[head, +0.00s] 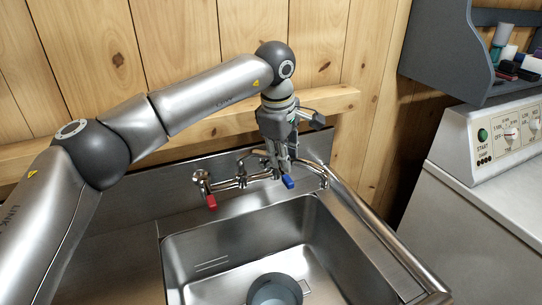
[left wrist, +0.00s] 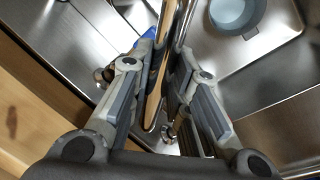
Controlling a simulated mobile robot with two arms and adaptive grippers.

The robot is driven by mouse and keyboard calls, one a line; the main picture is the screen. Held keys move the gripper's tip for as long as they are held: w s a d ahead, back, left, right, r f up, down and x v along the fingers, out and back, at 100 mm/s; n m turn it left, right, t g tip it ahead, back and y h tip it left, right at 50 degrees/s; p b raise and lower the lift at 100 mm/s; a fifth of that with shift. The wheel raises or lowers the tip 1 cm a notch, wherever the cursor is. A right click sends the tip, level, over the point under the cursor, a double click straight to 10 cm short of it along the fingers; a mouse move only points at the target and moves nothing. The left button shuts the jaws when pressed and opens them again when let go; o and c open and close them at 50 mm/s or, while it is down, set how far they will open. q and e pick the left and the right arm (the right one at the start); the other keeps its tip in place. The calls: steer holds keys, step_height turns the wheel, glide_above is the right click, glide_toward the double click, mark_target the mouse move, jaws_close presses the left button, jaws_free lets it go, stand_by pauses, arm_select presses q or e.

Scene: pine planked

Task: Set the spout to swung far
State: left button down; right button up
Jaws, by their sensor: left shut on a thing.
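The wall-side tap is chrome, with a red handle (head: 211,201) on the left and a blue handle (head: 288,182) on the right. Its thin chrome spout (head: 250,154) is partly hidden behind my left gripper (head: 281,168) in the head view. In the left wrist view, the chrome tube of the spout (left wrist: 184,25) runs between the fingers of my left gripper (left wrist: 166,62), which is shut on it. The exact contact is hard to see. A bit of the blue handle (left wrist: 151,32) shows beside the left finger. My right gripper is not in view.
The steel sink basin (head: 195,255) lies in front of the tap, with a grey-blue bowl (head: 275,290) in it. A wooden ledge (head: 215,128) and plank wall stand behind. A white appliance (head: 490,215) and a grey shelf (head: 440,50) are at the right.

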arm_select(q)
steer(key=shift+w+d+n+p, duration=0.3)
steer(key=shift+w+n+p, duration=0.05)
steer(key=shift+w+n, duration=0.25)
steer(key=shift+w+d+n+p, duration=0.3)
steer(key=shift+w+n, duration=0.2)
steer(key=shift+w, duration=0.1)
steer(key=c, duration=1.3)
jaws_free()
steer(key=shift+a, duration=0.1)
steer(key=shift+c, duration=0.2)
step_height(320, 180, up, 12)
steer(key=s, duration=0.2)
steer(key=shift+s+a, duration=0.15)
steer(key=shift+a, duration=0.15)
steer(key=shift+f, duration=0.15)
